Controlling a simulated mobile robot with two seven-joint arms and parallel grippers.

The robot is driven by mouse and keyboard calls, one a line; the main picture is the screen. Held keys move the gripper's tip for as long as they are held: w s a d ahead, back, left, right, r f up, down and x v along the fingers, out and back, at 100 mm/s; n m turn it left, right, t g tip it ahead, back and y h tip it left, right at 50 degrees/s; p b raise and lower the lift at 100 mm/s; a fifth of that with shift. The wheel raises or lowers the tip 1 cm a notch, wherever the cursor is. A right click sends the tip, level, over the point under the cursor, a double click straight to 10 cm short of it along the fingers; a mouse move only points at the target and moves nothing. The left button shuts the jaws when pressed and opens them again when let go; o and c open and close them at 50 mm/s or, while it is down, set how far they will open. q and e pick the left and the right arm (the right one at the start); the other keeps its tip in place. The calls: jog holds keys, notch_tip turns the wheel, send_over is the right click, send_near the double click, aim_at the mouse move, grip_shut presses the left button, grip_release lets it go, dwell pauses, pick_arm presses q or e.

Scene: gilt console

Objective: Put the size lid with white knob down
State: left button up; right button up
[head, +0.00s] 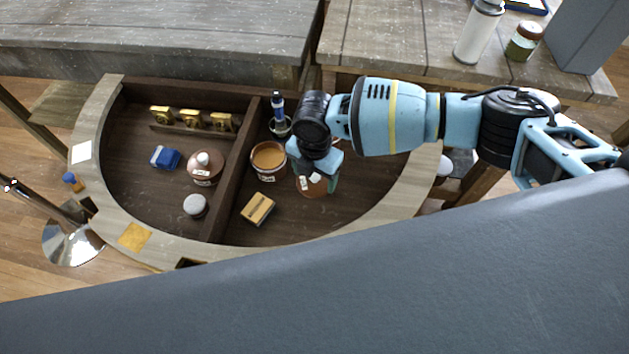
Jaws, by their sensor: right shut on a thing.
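My right gripper (318,168) points down over the right compartment of the semicircular tray-like console top. It is shut on a reddish-brown lid (318,188) with a white part showing between the fingers. The fingers hide much of it, and I cannot tell whether it touches the surface below. An open round pot (268,156) with orange-brown contents stands just left of the gripper. A similar brown pot with a white knob on top (205,166) stands in the left compartment. My left gripper is not in view.
A wooden divider (234,185) splits the console. A tan block (258,208) and a dark blue-topped bottle (278,115) are near the open pot. The left compartment holds gold items (192,118), a blue block (165,157) and a white-topped jar (195,205).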

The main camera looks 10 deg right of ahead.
aim_at(315, 178)
jog(key=shift+f, duration=1.8)
jog(key=shift+f, duration=0.2)
jog(key=o, duration=1)
jog(key=shift+c, duration=0.2)
jog(key=shift+r, duration=0.15)
notch_tip(315, 178, up, 12)
jog(key=shift+r, duration=0.1)
